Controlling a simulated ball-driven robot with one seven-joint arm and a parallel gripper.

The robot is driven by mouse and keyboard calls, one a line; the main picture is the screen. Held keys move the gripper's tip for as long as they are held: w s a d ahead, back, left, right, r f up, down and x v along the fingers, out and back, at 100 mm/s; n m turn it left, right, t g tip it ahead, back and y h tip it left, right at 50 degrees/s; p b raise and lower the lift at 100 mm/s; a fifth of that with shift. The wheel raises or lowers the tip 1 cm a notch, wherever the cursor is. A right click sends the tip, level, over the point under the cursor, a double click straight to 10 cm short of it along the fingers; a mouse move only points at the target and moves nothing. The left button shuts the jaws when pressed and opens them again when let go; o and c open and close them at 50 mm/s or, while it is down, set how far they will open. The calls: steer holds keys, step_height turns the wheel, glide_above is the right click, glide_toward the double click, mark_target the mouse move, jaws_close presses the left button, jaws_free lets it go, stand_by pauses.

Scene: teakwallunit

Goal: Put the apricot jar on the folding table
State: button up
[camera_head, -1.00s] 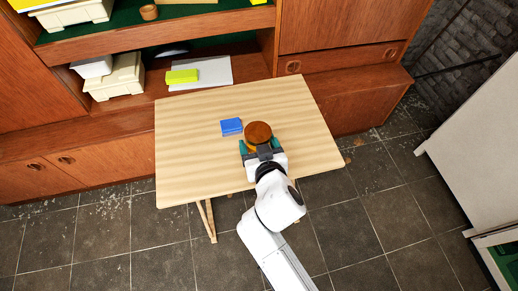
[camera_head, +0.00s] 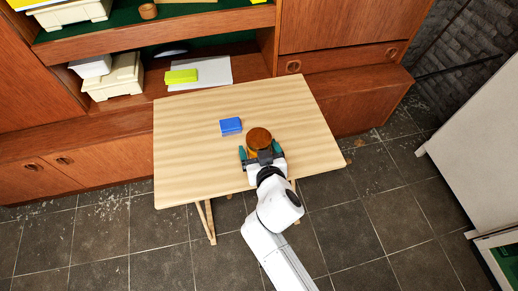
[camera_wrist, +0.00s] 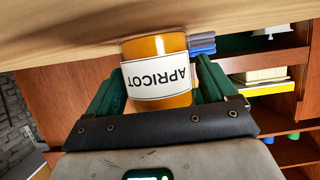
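The apricot jar (camera_head: 258,138), amber with a brown lid, stands on the light wood folding table (camera_head: 190,165), right of the tabletop's middle. In the wrist view the jar (camera_wrist: 157,72) shows its white APRICOT label upside down, its base against the tabletop (camera_wrist: 60,48). My gripper (camera_head: 260,151) is at the jar's near side, with its green fingers spread. In the wrist view the fingers of my gripper (camera_wrist: 158,85) lie to either side of the jar, with a gap at least on the left.
The left part of the tabletop is clear. Behind the table is a teak wall unit (camera_head: 95,160) with a yellow-green box (camera_head: 181,76) on its shelf. A white cabinet (camera_head: 475,130) stands at right.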

steer(key=shift+o, duration=1.2)
steer(key=shift+r, duration=0.1)
steer(key=shift+s+r, duration=0.1)
steer(key=shift+s, duration=0.05)
steer(key=v, duration=1.1)
steer(key=shift+s+d, duration=0.25)
steer(key=shift+s, duration=0.05)
